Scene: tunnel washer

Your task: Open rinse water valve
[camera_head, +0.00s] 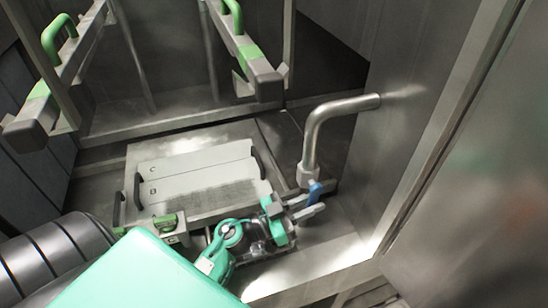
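A bent metal pipe (323,135) comes out of the right wall and turns down. The valve's blue handle (315,189) is at its lower end. My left gripper (313,204) is at the handle, with its two grey fingers visibly apart. The blue handle is at the fingertips, partly hidden by the upper finger. I cannot tell whether the fingers touch it. My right gripper is not in view.
A tray with a labelled white panel (197,172) and dark side handles lies left of the pipe. Green-handled metal bars (245,45) stand above it. A steel wall (415,70) and post close off the right side.

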